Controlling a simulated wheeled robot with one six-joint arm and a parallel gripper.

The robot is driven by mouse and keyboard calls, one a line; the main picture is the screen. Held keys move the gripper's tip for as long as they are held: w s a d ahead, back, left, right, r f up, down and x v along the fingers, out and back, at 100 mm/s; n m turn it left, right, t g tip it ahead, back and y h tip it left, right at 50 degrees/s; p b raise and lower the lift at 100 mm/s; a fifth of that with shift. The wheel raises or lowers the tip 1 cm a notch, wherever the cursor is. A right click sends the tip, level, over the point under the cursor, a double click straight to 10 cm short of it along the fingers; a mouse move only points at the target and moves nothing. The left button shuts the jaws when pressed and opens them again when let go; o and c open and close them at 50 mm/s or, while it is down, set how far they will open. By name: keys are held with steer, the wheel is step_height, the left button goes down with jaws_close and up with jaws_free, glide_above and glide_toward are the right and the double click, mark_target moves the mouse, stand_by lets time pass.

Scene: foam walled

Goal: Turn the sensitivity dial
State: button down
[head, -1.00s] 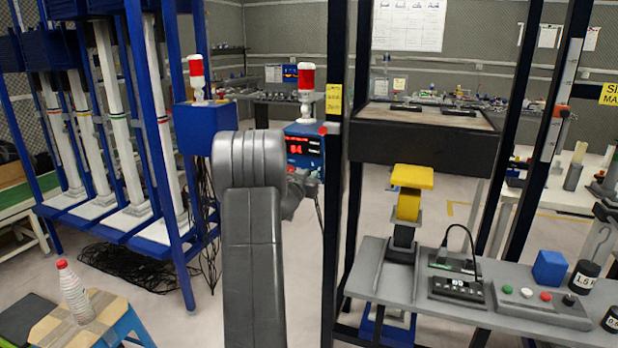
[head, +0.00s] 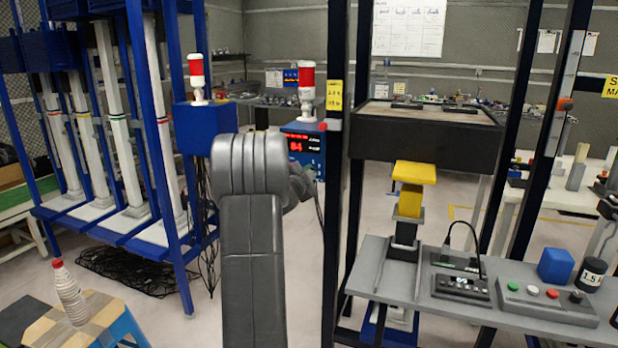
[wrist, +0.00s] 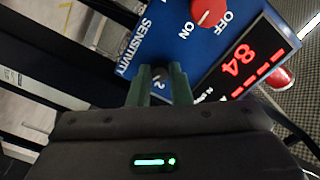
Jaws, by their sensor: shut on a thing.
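The blue control box (head: 301,146) stands beyond my arm in the head view, with a red display reading 84. In the wrist view its blue panel (wrist: 183,45) fills the upper middle, with a "SENSITIVITY" label. The dark sensitivity dial (wrist: 160,76) is below that label, mostly hidden between my fingers. My gripper (wrist: 158,88) has its two green fingers on either side of the dial and is shut on it. In the head view my arm hides the gripper and the dial.
A red knob (wrist: 208,12) marked ON and OFF sits near the dial. A dark upright post (head: 338,150) stands just right of the box. A blue rack (head: 155,150) is to the left. A grey bench (head: 400,280) with devices stands at right.

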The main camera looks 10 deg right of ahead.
steer(key=shift+m, duration=0.6)
steer(key=c, duration=1.3)
jaws_free()
steer(key=b+v, duration=0.1)
steer(key=v, duration=1.2)
steer(key=shift+s+a, duration=0.25)
steer(key=shift+s, duration=0.1)
steer(key=shift+w, duration=0.1)
